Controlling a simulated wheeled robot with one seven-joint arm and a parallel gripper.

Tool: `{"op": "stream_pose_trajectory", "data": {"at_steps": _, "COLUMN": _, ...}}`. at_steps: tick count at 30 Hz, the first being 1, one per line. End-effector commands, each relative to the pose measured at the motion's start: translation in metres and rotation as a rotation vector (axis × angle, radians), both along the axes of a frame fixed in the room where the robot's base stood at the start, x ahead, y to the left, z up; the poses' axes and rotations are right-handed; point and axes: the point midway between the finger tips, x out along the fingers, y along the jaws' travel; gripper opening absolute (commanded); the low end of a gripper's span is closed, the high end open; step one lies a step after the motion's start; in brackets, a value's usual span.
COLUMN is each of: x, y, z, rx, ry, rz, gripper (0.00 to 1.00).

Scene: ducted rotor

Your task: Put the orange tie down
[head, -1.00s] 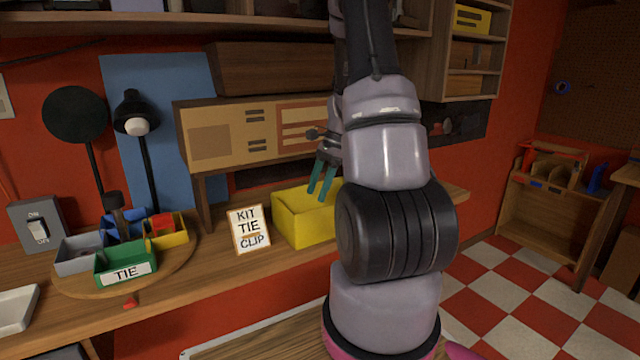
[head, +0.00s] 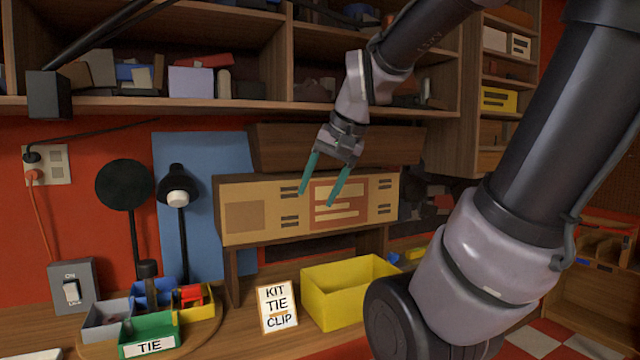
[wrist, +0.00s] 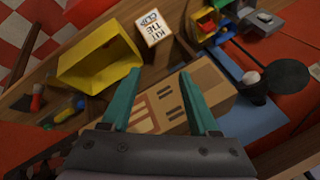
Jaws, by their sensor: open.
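My gripper (head: 317,198) is raised in front of the brown cabinet, above the yellow box. Its teal fingers are spread with nothing between them, and they also show empty in the wrist view (wrist: 158,72). The open yellow box (head: 335,300) stands on the bench, apart from the fingers; the wrist view shows no clear item in it (wrist: 105,75). A card reading KIT TIE CLIP (head: 277,307) stands to its left. A green bin labelled TIE (head: 150,335) sits on the round tray at the lower left. I cannot make out an orange tie for certain.
Grey, blue and yellow bins (head: 197,303) share the round tray; the yellow one holds red pieces. A black lamp (head: 178,190), a switch box (head: 72,287) and the cabinet (head: 262,215) stand behind. A loaded shelf (head: 240,107) hangs above.

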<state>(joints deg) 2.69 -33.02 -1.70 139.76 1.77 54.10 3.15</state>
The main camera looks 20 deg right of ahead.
Motion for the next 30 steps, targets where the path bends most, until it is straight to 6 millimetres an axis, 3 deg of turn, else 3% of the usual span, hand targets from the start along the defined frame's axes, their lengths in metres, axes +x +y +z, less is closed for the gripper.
{"op": "stream_pose_trajectory", "data": {"at_steps": 3, "x": -0.022, "y": 0.01, "z": 0.012, "rx": -0.056, "ry": -0.091, "rz": 0.08, "gripper": 0.61}}
{"op": "stream_pose_trajectory", "data": {"at_steps": 7, "x": -0.034, "y": 0.014, "z": 0.016, "rx": -0.09, "ry": -0.136, "rz": 0.12, "gripper": 0.61}}
{"op": "stream_pose_trajectory", "data": {"at_steps": 30, "x": -0.035, "y": 0.014, "z": 0.017, "rx": -0.096, "ry": -0.144, "rz": 0.127, "gripper": 0.61}}
